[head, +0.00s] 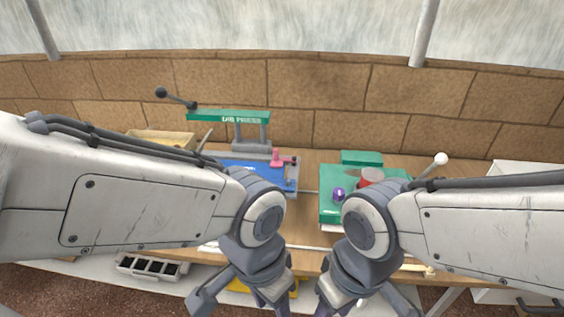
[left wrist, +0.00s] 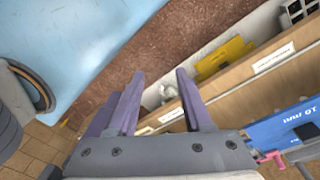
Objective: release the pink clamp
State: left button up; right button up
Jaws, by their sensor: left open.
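The pink clamp (head: 279,158) sits at the right end of the blue plate (head: 240,172) on the workbench, in front of the green press. In the left wrist view the clamp (left wrist: 272,157) shows only as a small pink piece at the lower right, beside the blue plate (left wrist: 285,125). My left gripper (left wrist: 160,75) is open and empty, its two purple fingers apart. It hangs low in front of the bench, well away from the clamp. My right gripper (head: 362,303) hangs beside it at the bottom of the head view, its fingertips cut off.
A green press (head: 228,117) with a black-knobbed lever stands behind the blue plate. A green station (head: 345,205) with a purple knob and a red part stands on the right. A yellow part (left wrist: 225,55) and a black-celled tray (head: 152,267) lie on the lower front shelf.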

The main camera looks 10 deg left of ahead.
aim_at(277, 162)
jog(key=k, duration=0.5)
jog(key=u, duration=0.8)
jog(key=i, duration=0.85)
jog(key=z, duration=0.8)
